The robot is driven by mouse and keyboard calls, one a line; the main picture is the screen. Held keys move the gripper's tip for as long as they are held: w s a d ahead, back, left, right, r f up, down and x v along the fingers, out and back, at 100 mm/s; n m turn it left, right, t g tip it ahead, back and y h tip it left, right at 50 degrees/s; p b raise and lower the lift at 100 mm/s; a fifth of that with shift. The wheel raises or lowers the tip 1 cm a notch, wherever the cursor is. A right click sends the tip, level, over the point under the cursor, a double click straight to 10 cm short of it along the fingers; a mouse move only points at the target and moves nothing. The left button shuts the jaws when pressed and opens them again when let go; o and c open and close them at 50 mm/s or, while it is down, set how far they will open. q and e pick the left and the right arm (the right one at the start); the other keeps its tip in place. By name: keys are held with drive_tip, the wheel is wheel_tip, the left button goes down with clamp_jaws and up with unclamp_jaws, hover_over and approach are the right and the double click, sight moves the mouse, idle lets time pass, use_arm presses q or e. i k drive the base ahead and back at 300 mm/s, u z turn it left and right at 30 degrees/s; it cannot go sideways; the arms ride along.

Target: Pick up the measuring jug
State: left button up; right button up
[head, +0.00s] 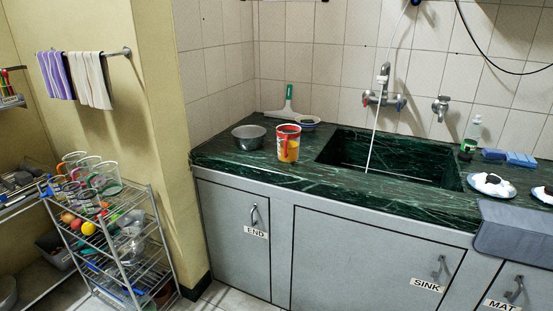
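No thing in the head view is clearly marked as a measuring jug. A red container (288,143) with a pale rim and a yellow-orange patch stands upright on the green counter, left of the sink; I cannot tell whether it is the jug. A clear vessel (131,243) sits on a lower shelf of the wire rack, partly hidden by the rack's bars, and its kind is unclear. Clear cups with coloured handles (90,173) stand on the rack's top. Neither of my grippers is in view.
A metal bowl (248,138) and a plate (303,122) are near the red container. The sunken sink (390,160) lies to its right, with a thin white hose hanging into it. The wire rack (146,215) stands left of the counter (235,165). Plates with items (491,185) are at right.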

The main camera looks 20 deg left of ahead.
sight(288, 135)
drive_tip(key=z, duration=0.1)
drive_tip(key=k, duration=0.55)
drive_tip(key=u, duration=1.4)
drive_tip(key=i, duration=1.85)
drive_tip(key=z, duration=0.55)
